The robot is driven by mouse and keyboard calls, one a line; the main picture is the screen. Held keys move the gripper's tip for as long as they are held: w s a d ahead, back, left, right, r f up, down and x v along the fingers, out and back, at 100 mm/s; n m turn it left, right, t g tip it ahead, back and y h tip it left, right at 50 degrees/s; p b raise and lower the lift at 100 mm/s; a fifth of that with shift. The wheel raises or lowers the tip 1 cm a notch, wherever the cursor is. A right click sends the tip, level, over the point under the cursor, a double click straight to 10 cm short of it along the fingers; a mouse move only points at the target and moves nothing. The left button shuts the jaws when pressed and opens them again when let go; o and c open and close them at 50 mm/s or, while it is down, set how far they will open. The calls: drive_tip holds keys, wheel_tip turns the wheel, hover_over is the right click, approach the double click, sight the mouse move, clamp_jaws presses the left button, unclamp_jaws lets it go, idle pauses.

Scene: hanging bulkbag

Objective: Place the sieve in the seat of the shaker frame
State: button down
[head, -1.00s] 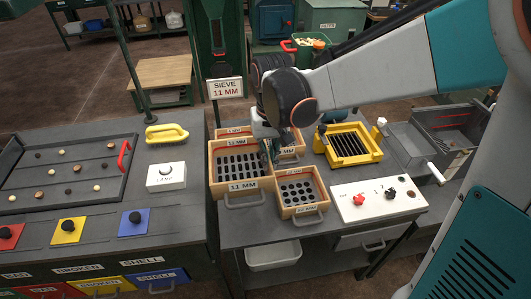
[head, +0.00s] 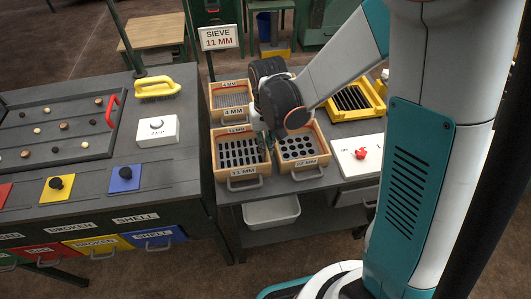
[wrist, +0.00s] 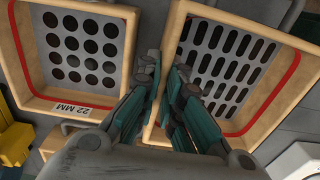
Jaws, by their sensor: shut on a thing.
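The 11 MM sieve (head: 240,172) is a wooden box with a slotted grey screen and a front handle, at the front left of the bench. It also shows at the right in the wrist view (wrist: 262,120). My gripper (wrist: 166,85) is shut on its wall nearest the 22 MM sieve, with fingers on both sides of the rim. In the head view my gripper (head: 268,138) is mostly hidden by my wrist. I cannot tell whether the sieve touches the bench. The yellow shaker frame (head: 358,116) stands behind right, its seat showing dark bars and partly hidden by my arm.
The 22 MM sieve (head: 309,163) with round holes stands close on the right. The 4 MM sieve (head: 232,114) is behind. A white control box (head: 361,166) with a red knob is further right. A sign (head: 219,38) reads SIEVE 11 MM.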

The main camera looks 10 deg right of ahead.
wheel_tip(320, 180, down, 4)
drive_tip(key=shift+r+b, duration=0.1)
drive_tip(key=shift+b, duration=0.6)
drive_tip(key=c, duration=2.2)
unclamp_jaws()
drive_tip(key=shift+f, duration=0.2)
drive_tip(key=shift+o, duration=0.8)
drive_tip(key=shift+r, duration=0.1)
drive_tip(key=shift+r, duration=0.1)
